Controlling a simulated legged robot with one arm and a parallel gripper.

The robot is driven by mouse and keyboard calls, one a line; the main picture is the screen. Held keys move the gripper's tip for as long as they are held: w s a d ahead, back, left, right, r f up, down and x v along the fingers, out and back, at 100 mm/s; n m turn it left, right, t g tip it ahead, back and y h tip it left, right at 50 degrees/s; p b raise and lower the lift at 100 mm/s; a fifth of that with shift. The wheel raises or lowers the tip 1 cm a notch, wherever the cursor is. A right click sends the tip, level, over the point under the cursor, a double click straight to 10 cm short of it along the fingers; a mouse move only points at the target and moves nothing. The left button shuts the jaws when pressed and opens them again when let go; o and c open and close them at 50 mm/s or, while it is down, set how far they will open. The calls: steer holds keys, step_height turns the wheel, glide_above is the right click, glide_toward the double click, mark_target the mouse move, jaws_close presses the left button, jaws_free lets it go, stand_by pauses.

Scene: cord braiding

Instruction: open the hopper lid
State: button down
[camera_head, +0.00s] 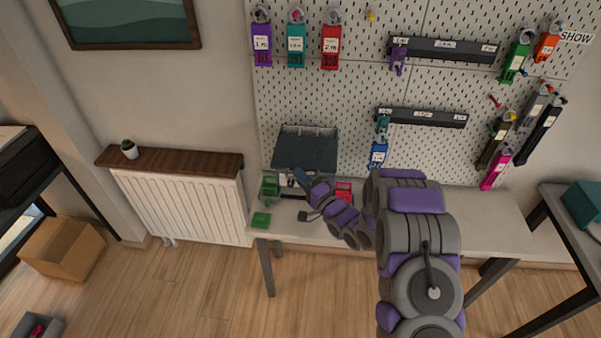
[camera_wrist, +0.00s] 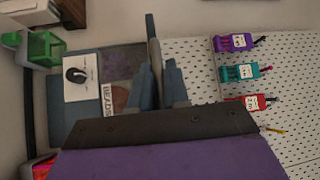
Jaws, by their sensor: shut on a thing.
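The hopper (camera_head: 306,152) is a dark slate-blue box with a broad panel, standing at the back of the table against the pegboard. In the wrist view its dark panel (camera_wrist: 62,125) carries a BEADS label and a white card with a black picture. My gripper (camera_head: 300,178) is at the hopper's front. In the wrist view my gripper (camera_wrist: 158,85) has its blue fingers closed around a thin grey upright piece (camera_wrist: 154,48), which seems to be the lid's handle or edge. The fingers and wrist hide part of the hopper, and I cannot tell how far the lid is raised.
A red-pink item (camera_head: 343,190) is to the right. The table's right part (camera_head: 490,225) looks clear.

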steer(key=shift+s+f, duration=0.3)
steer(key=shift+s, duration=0.05)
steer(key=c, duration=1.2)
jaws_free()
steer(key=shift+w, duration=0.15)
steer(key=shift+c, duration=0.2)
steer(key=shift+r, duration=0.15)
steer(key=shift+d, duration=0.1)
steer(key=v, duration=1.7)
steer(key=shift+p, duration=0.35)
